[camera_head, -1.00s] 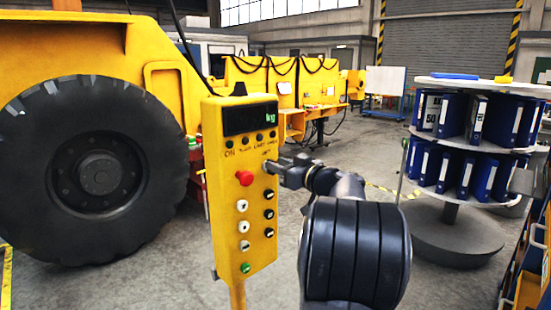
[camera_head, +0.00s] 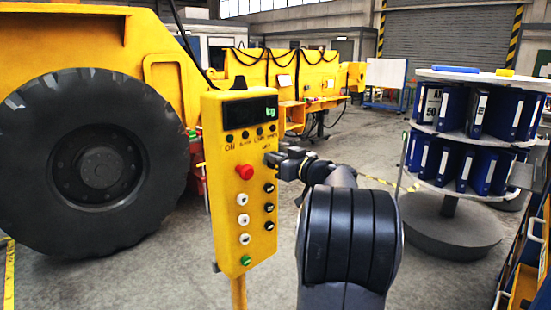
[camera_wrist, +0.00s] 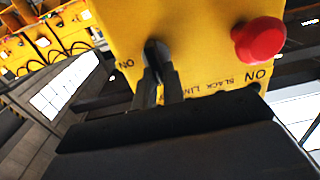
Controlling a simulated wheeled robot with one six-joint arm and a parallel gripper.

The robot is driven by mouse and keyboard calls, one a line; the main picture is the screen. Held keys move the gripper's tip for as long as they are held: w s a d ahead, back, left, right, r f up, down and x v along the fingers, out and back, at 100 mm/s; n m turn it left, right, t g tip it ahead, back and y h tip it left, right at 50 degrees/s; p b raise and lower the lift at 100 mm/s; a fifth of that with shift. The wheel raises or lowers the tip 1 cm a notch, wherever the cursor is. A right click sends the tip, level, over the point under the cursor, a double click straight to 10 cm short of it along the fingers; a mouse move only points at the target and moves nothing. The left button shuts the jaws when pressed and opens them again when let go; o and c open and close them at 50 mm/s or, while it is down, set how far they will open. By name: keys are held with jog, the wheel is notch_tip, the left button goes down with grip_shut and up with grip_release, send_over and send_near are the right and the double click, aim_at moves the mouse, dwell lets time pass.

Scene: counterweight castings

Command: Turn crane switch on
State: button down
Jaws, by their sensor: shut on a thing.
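The yellow control box (camera_head: 230,200) stands upright on a yellow post in the head view, left of my arm. My gripper (camera_head: 271,160) reaches its upper right part from the right. In the wrist view, my two dark fingers (camera_wrist: 159,77) are shut on a small black switch knob (camera_wrist: 153,48) on the yellow face. A printed ON label lies beside the knob. The fingers partly hide the knob, so I cannot tell its exact angle. In the head view, the gripper hides the knob.
A red button (camera_head: 244,172) sits close left of the gripper; it also shows in the wrist view (camera_wrist: 259,39). White, black and green buttons are below it. A big wheel (camera_head: 98,170) stands left, a round binder shelf (camera_head: 452,145) right.

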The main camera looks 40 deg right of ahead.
jog(key=shift+f+m+b, duration=0.15)
jog(key=shift+m+b, duration=0.25)
jog(key=shift+b, duration=0.25)
jog(key=m+b, duration=0.1)
jog(key=m, duration=0.4)
jog(key=d+f+m+b, duration=0.1)
jog(key=m+b, duration=0.1)
jog(key=m, duration=0.4)
jog(key=m+b, duration=0.2)
jog(key=m, duration=0.3)
jog(key=shift+d+f+m, duration=0.15)
jog(key=shift+d+m, duration=0.15)
jog(key=shift+m, duration=0.4)
jog(key=c, duration=1.5)
grip_release()
jog(key=shift+s, duration=0.1)
